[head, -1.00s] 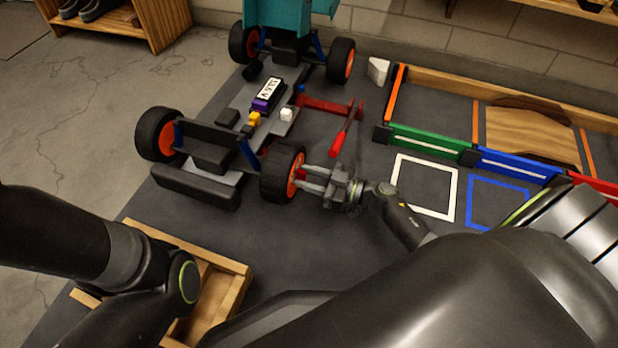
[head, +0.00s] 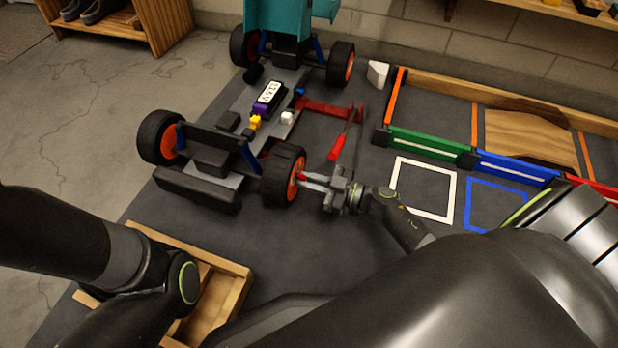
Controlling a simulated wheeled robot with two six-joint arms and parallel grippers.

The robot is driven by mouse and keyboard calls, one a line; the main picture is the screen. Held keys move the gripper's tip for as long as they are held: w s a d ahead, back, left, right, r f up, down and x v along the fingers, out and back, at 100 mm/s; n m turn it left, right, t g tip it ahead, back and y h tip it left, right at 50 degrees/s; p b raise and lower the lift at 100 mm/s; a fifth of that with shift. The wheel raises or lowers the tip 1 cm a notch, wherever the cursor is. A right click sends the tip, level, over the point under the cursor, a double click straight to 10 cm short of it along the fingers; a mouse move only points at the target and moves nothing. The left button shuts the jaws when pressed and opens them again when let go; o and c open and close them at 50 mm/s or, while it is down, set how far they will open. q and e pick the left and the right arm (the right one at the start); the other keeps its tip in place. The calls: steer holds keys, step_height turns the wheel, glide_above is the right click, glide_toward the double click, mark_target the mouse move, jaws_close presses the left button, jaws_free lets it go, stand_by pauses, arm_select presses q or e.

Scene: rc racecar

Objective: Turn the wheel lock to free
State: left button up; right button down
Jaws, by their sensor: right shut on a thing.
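The RC car stands on the dark mat with its bumper (head: 197,189) toward me. Its near right wheel (head: 278,176) has a black tire and an orange hub. My right gripper (head: 303,179) reaches in from the right to the outer face of this hub. Its fingers are shut on a small red piece, the wheel lock (head: 302,175), at the hub's centre. The fingers hide most of it, so I cannot tell how far it is turned. My left arm is at the left, but its gripper is not visible.
A red-handled tool (head: 339,146) lies just beyond my right gripper. A wooden tray (head: 235,280) sits at the near left.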

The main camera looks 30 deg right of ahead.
steer(key=n+p, duration=0.1)
steer(key=n, duration=0.2)
steer(key=shift+n, duration=0.3)
steer(key=n, duration=1.2)
steer(key=shift+s+a+f, duration=0.15)
steer(key=shift+f, duration=0.15)
steer(key=shift+n, duration=0.4)
steer(key=c, duration=1.4)
jaws_free()
steer(key=shift+c, duration=0.2)
